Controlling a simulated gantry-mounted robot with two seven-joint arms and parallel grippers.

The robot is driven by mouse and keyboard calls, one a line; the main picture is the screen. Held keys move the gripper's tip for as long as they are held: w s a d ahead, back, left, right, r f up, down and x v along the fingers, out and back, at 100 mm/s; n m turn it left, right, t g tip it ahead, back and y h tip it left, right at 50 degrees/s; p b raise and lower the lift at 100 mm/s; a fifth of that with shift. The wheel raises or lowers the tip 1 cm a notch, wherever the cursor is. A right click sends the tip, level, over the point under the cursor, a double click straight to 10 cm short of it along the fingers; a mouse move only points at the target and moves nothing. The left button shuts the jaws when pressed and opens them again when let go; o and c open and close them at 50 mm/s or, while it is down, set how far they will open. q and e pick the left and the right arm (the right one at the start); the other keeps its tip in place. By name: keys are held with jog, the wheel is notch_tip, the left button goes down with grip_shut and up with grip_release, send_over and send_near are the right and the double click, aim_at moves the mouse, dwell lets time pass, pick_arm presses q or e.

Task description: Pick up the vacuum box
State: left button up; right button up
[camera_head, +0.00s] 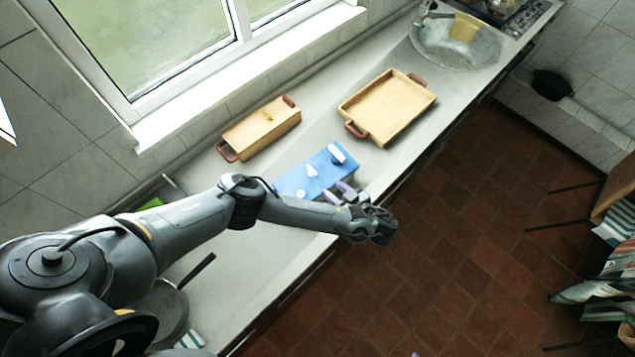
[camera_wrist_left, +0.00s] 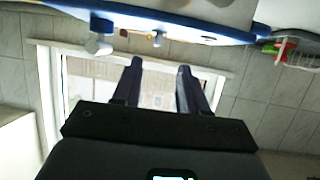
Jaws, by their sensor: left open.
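The vacuum box (camera_head: 298,181) sits on the counter with a blue lid and white fittings on top. It is partly hidden by my left forearm. My left gripper (camera_head: 341,192) is at the right, front side of the box, with its fingers towards the box. In the left wrist view, the blue lid edge of the vacuum box (camera_wrist_left: 190,24) runs across the top, with the white fittings beside it. The left gripper (camera_wrist_left: 160,68) shows two separated fingers with nothing between them. I cannot tell whether a finger touches the box. My right gripper is not in view.
A wooden box with red handles (camera_head: 262,128) stands behind, by the window wall. A wooden tray (camera_head: 388,108) lies further right, before the round sink (camera_head: 455,45). A pan (camera_head: 165,305) is at lower left. The counter's front edge runs close beside my gripper.

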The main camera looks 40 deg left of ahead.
aim_at(317, 175)
pick_arm(q)
jog(key=b+x, duration=0.2)
jog(key=x, duration=0.1)
jog(key=shift+a+f, duration=0.2)
jog(key=shift+f, duration=0.1)
jog(key=shift+a+b, duration=0.45)
jog(key=shift+w+a+f+b, duration=0.2)
jog(key=shift+f+b, duration=0.1)
jog(key=shift+b, duration=0.15)
jog(key=shift+x, duration=2.25)
jog(key=shift+r, duration=0.15)
jog(key=shift+c, duration=0.3)
grip_shut()
jog(key=shift+w, duration=0.1)
